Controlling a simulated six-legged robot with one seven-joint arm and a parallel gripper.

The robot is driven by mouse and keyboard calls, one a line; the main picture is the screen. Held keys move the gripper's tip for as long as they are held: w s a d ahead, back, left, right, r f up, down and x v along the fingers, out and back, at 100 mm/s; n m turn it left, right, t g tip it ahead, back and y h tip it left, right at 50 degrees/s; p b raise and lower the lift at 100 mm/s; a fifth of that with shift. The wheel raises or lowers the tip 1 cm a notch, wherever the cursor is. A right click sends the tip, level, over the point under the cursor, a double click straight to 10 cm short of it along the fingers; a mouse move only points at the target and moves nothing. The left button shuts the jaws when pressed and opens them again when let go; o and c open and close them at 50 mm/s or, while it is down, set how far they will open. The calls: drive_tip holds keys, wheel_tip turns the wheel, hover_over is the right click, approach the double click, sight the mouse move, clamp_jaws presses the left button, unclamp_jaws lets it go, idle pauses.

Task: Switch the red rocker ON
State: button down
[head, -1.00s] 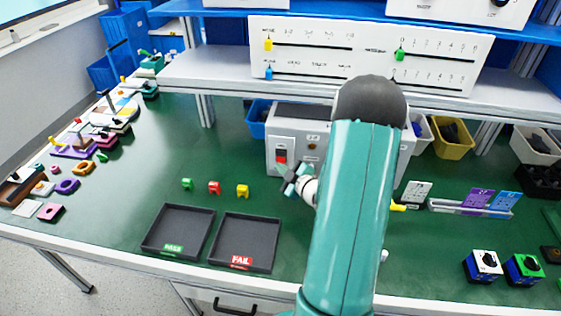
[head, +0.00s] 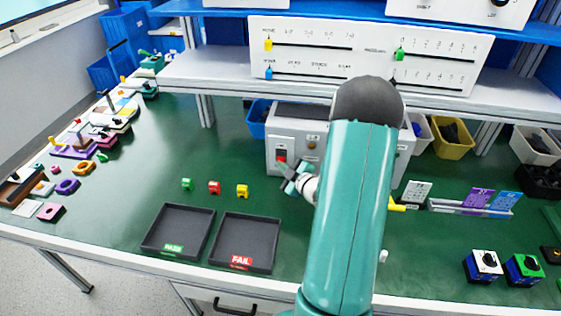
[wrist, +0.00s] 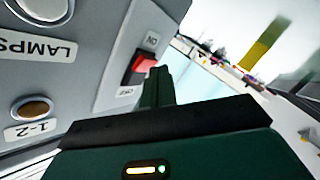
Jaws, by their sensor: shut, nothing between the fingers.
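The red rocker (head: 281,155) sits on a pale plate on the left of the grey switch box's front. In the wrist view the red rocker (wrist: 144,62) is tilted in the picture, with a label at each end. My gripper (head: 291,180) is shut and empty, in front of the box and just below the rocker in the head view. In the wrist view my gripper's fingers (wrist: 160,85) are together, with their tips close beside the rocker. I cannot tell whether they touch it. My arm hides much of the box's right part in the head view.
The box (head: 310,130) also bears a round brown button (wrist: 33,109) and a LAMPS label (wrist: 40,47). Small green, red and yellow pieces (head: 214,187) lie in front. Two dark trays, PASS (head: 150,240) and FAIL (head: 226,266), lie nearer. A shelf (head: 225,75) overhangs behind.

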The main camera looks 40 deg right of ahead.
drive_tip(key=shift+w+d, duration=0.15)
drive_tip(key=shift+d, duration=0.05)
idle(0.3)
drive_tip(key=shift+a, duration=0.1)
drive_tip(key=shift+s+a+r, duration=0.1)
drive_tip(key=shift+s+a, duration=0.35)
drive_tip(key=shift+a, duration=0.05)
idle(0.3)
drive_tip(key=shift+s+a+r, duration=0.2)
drive_tip(key=shift+s+a, duration=0.55)
drive_tip(key=shift+a, duration=0.25)
drive_tip(key=shift+s+a+r, duration=0.15)
drive_tip(key=shift+s+a, duration=0.6)
drive_tip(key=shift+a, duration=0.2)
